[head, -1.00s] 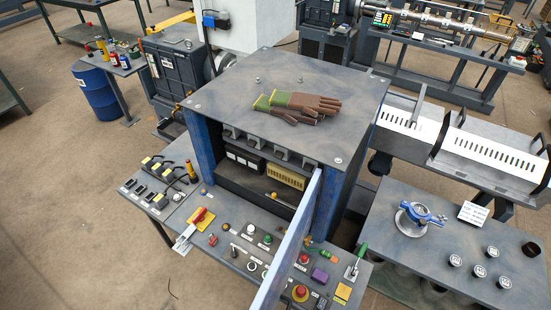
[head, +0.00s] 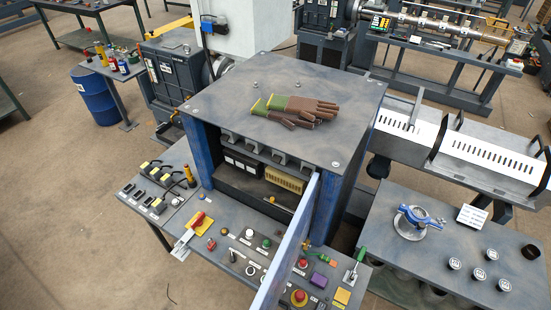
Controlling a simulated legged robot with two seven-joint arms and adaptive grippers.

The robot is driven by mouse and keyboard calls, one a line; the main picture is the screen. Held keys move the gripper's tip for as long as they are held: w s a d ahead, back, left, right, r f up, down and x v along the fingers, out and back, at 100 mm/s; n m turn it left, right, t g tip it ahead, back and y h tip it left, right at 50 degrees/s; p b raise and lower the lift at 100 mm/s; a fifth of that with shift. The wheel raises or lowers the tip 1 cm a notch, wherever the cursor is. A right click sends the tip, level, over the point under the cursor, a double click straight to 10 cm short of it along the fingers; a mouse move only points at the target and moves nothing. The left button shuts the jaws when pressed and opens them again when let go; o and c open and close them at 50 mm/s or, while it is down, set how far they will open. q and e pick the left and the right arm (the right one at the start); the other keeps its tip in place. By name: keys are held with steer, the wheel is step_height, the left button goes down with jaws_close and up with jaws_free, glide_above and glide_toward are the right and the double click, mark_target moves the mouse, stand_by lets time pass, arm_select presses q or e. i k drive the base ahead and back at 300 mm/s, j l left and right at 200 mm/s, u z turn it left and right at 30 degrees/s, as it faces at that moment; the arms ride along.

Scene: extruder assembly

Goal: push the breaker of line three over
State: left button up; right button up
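A blue control cabinet (head: 340,180) with an open door (head: 290,245) stands in the middle, with a sloped grey control desk (head: 212,262) in front. At the desk's left end sit several black switches with yellow parts (head: 156,170), and a row of small black switch blocks (head: 142,194) in front of them. Inside the cabinet are dark modules (head: 242,164) and a tan block (head: 284,180). The labels are too small to read, so I cannot tell which is the breaker of line three or how it is set. Neither of my grippers is in view.
Brown-green gloves (head: 296,109) lie on the cabinet top. The desk also carries a red-yellow rotary switch (head: 199,220), push buttons and a red mushroom button (head: 299,296). A side table (head: 450,250) at right holds a blue clamp (head: 420,215). Open floor lies at left.

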mark_target(277, 160)
steer(key=k+j, duration=0.1)
steer(key=j, duration=0.75)
steer(key=k+j, duration=0.15)
steer(key=j, duration=0.3)
steer(key=i+j, duration=0.2)
steer(key=j, duration=0.15)
steer(key=i+j, duration=0.2)
steer(key=j, duration=0.15)
steer(key=k+u, duration=0.05)
